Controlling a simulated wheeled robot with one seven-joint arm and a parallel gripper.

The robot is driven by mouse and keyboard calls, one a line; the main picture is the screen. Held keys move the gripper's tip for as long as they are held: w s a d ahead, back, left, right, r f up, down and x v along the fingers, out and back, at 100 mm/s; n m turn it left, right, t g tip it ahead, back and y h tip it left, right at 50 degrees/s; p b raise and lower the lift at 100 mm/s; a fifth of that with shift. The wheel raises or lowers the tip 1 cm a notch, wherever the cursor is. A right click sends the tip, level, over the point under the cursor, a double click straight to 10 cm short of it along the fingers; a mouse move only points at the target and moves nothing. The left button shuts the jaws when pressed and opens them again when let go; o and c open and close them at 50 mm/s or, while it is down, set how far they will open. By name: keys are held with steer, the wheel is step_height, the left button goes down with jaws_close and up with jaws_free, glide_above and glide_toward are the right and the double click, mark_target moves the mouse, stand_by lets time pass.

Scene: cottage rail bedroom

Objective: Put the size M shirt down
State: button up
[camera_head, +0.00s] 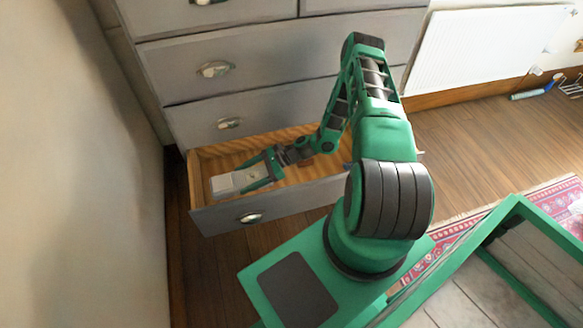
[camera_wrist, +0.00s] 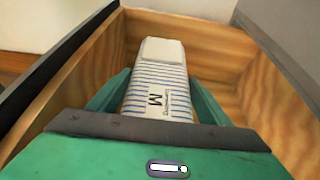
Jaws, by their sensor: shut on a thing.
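The size M shirt (camera_wrist: 160,85) is a folded bundle with blue and white stripes and a white label marked M. It lies between the fingers of my gripper (camera_wrist: 157,95), which is shut on it. In the head view, the shirt (camera_head: 228,182) shows as a pale block inside the open bottom drawer (camera_head: 300,205), near its left end, with my gripper (camera_head: 262,172) at its right side. I cannot tell whether the shirt touches the drawer floor. In the wrist view, wooden drawer walls surround the shirt.
The grey dresser (camera_head: 270,95) stands behind the drawer, with its upper drawers closed. A wall is at the left, a white radiator (camera_head: 480,50) at the back right. A red patterned rug (camera_head: 455,236) lies at the right.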

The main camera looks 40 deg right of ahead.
step_height(320, 180, down, 10)
steer(key=shift+w+f, duration=0.1)
stand_by(0.4)
steer(key=o, duration=1.2)
